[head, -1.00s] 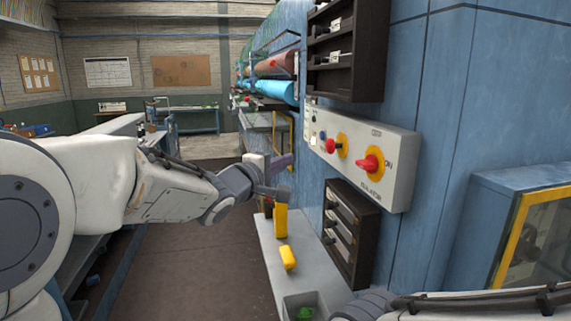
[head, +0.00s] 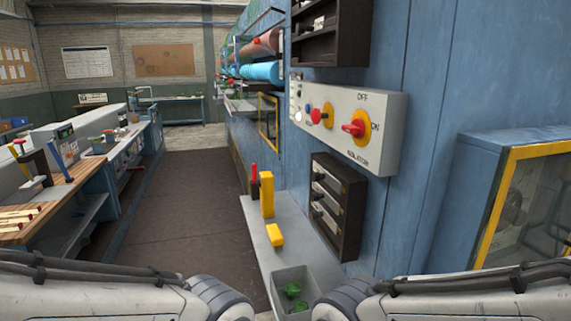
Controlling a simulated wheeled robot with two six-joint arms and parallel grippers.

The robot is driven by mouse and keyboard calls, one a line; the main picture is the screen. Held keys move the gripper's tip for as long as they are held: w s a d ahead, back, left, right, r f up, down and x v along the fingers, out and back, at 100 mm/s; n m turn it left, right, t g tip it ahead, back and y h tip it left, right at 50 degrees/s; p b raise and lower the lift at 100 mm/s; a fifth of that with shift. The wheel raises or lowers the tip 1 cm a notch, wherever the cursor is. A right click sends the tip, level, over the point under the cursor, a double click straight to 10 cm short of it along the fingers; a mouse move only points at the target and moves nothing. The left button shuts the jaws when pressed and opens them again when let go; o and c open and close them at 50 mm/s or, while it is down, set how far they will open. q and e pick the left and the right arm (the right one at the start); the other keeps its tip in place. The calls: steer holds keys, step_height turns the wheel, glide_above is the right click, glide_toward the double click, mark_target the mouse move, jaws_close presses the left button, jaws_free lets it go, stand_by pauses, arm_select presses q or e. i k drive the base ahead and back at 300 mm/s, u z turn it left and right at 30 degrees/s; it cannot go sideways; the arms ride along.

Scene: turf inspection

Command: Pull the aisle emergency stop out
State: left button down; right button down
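The emergency stop (head: 316,115) is a red mushroom button on a yellow disc, on the grey control panel (head: 385,105) fixed to the blue machine wall. Whether it is pressed in or out is too small to tell. Right of it, a red rotary isolator switch (head: 354,128) sits on a yellow disc with OFF and ON labels. Neither gripper shows in the head view. Only links of my two arms show along the bottom edge, below and apart from the panel.
Below the panel, a narrow grey shelf (head: 262,238) carries a yellow upright block (head: 267,194), a red-topped item (head: 254,176), a yellow block (head: 275,236) and a bin (head: 291,291) with green pieces. A black rack (head: 336,206) hangs on the wall. The aisle floor (head: 185,200) is clear.

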mark_target(316, 116)
steer(key=u, duration=0.55)
steer(key=k, duration=0.65)
steer(key=u, duration=0.65)
steer(key=i, duration=1.45)
steer(key=z, duration=0.8)
